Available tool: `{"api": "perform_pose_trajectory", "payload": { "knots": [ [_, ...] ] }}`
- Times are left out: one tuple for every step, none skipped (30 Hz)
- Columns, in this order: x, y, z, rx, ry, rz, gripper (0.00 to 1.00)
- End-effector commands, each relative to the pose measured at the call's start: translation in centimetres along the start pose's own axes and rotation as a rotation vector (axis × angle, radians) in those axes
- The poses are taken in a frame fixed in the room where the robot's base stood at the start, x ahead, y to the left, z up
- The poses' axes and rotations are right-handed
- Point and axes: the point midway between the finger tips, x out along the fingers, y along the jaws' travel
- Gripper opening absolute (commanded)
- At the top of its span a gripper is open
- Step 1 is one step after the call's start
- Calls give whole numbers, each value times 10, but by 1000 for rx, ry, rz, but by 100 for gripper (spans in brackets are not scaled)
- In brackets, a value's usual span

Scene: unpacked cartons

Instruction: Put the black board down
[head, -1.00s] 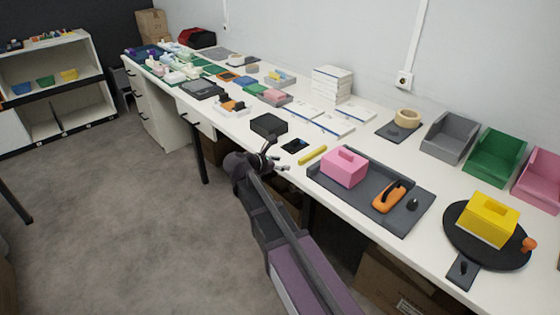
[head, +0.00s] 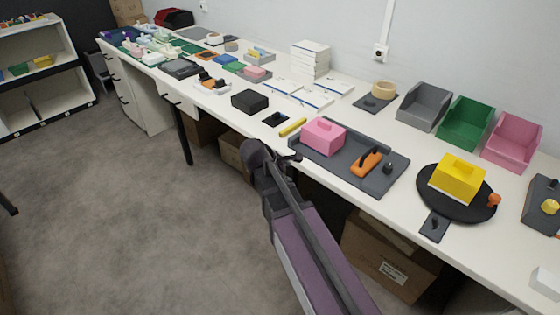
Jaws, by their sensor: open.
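A round black board (head: 482,207) with a short handle lies flat on the white table at the right. A yellow block-shaped box (head: 457,178) and a small orange piece (head: 494,200) sit on it. Its handle points toward the front edge of the table. My gripper (head: 292,157) is at the table's front edge, left of the board and well apart from it. It is small and partly hidden by my arm. It looks open, and I see nothing in it.
A dark grey tray (head: 338,171) holding a pink box (head: 323,135) and an orange-handled tool (head: 366,163) lies between my gripper and the board. A yellow stick (head: 293,127) and a black box (head: 250,101) are nearby. Grey, green and pink bins stand behind.

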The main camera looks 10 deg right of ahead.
Motion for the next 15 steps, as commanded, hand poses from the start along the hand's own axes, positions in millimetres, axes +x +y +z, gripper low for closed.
{"api": "perform_pose_trajectory", "payload": {
  "knots": [
    [4, -11, 7, 70, 21, -35, 62],
    [6, -18, 10, 120, 36, -60, 62],
    [9, -27, 14, 192, 54, -96, 62],
    [11, -34, 17, 247, 68, -126, 62],
    [13, -42, 20, 306, 83, -157, 62],
    [15, -51, 23, 387, 99, -200, 62],
    [16, -59, 26, 446, 111, -234, 62],
    [17, -66, 28, 506, 121, -269, 62],
    [18, -75, 31, 585, 133, -315, 62],
    [18, -82, 33, 642, 141, -349, 62],
    [18, -88, 35, 700, 146, -385, 62],
    [17, -97, 37, 772, 152, -431, 62],
    [16, -103, 38, 823, 155, -464, 62],
    [16, -108, 40, 872, 158, -497, 62],
    [15, -114, 41, 934, 159, -539, 62]
  ]
}}
